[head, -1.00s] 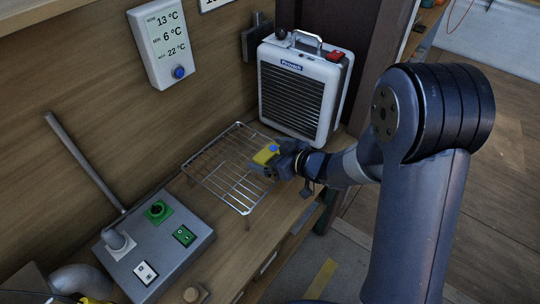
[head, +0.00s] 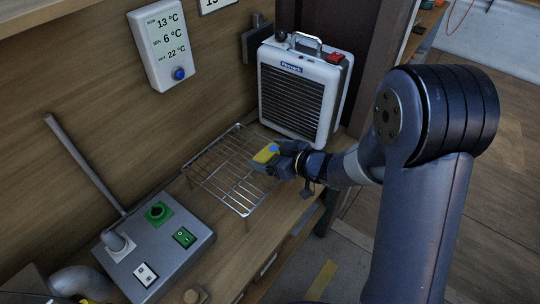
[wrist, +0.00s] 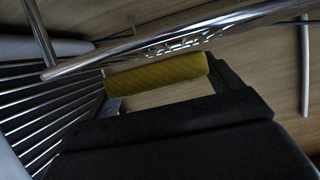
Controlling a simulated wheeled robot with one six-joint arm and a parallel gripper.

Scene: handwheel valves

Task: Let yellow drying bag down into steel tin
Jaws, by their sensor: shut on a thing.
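The yellow drying bag (head: 263,156) is held in my gripper (head: 273,158), over the wire rack near the heater. In the wrist view the bag (wrist: 155,77) looks like a ribbed yellow roll lying across the dark jaws. The jaws of my gripper (wrist: 160,92) are shut on it. A bright metal bar of the rack passes close by the bag in that view. I cannot tell whether the bag touches the rack. I cannot make out the steel tin in either view.
The wire rack (head: 217,181) stands on the wooden bench. A white heater (head: 303,90) stands close behind my gripper. A grey switch box (head: 158,246) with a slanted lever is at the front left. A temperature display (head: 163,47) hangs on the wall.

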